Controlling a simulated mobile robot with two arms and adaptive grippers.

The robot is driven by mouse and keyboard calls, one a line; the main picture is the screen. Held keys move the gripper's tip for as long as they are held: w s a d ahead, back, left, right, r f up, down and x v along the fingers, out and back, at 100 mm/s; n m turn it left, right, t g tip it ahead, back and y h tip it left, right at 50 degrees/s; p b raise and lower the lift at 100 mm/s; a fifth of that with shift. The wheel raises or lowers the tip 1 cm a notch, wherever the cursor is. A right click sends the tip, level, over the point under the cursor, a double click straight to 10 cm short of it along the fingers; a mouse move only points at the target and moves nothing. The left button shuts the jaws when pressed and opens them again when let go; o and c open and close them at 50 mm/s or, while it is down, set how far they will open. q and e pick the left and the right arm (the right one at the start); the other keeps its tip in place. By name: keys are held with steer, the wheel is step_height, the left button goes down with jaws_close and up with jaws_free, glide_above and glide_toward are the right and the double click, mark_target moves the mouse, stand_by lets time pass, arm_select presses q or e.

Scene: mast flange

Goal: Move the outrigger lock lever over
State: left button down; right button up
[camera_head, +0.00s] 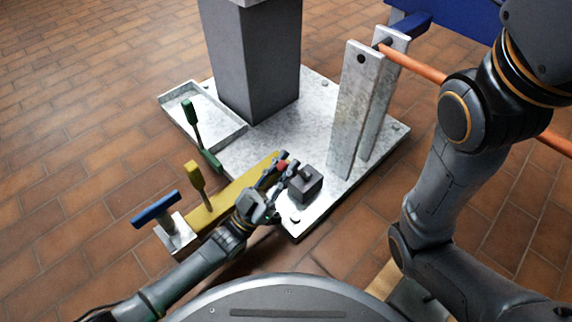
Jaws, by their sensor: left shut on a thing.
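My left gripper (284,168) reaches in from the lower left over the inner end of the yellow outrigger beam (236,190). Its fingers are shut around a small red piece (281,163), which looks like the grip of the outrigger lock lever. The fingers hide most of this piece and whatever is below it, so its tilt cannot be told. My right arm runs down the right side, and its gripper is not in view.
A dark block (305,183) stands just right of my left fingers on the metal base plate (262,150). A yellow handle (195,179), a blue T-handle (156,209) and a green handle (191,122) rise on the left. Two upright plates (352,110) stand at right.

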arm_select(q)
steer(key=c, duration=1.2)
jaws_free()
steer(key=shift+o, duration=0.2)
steer(key=v, duration=0.7)
steer(key=shift+s+f, duration=0.2)
steer(key=shift+a, duration=0.15)
